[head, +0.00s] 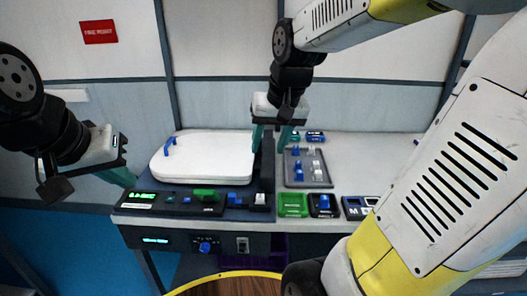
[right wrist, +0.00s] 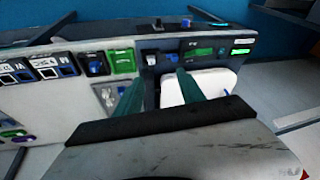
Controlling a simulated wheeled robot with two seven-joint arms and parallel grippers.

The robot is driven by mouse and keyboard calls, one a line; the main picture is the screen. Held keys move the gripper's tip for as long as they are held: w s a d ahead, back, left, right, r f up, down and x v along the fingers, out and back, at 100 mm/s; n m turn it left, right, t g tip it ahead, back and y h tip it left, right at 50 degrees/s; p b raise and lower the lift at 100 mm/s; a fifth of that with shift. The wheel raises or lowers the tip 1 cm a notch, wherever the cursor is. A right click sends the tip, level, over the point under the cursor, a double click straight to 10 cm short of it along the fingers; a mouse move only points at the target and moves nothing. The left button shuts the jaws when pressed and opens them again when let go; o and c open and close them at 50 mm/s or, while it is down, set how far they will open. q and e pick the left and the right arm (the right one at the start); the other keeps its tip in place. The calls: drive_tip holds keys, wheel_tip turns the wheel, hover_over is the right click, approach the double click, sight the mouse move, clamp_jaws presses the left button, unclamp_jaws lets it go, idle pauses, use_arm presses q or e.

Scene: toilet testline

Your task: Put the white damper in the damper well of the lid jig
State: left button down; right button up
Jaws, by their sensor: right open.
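The white lid (head: 203,158) lies flat on the dark lid jig (head: 180,187), with a blue part at its upper left. Small white and blue parts stand in the grey tray (head: 323,181) right of the jig; a white one (head: 317,166) may be the white damper, but it is too small to be sure. I cannot pick out the damper well. My right gripper (head: 271,140) is open and empty above the gap between lid and tray; its fingers also show in the right wrist view (right wrist: 160,88). My left gripper (head: 118,177) is left of the jig, its jaw opening unclear.
A green bin (head: 292,205) and a black bin (head: 323,206) with a blue part stand at the bench's front edge. Blue parts (head: 315,136) lie behind the tray. A round wooden top (head: 235,287) with a yellow rim is in front. The jig front has switches and green displays.

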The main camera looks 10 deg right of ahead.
drive_tip(key=s+a+r+n+t, duration=0.1)
drive_tip(key=s+r+t, duration=0.1)
drive_tip(key=s, duration=0.7)
drive_tip(key=shift+s+y, duration=0.15)
drive_tip(key=shift+y, duration=0.25)
drive_tip(key=shift+c, duration=0.3)
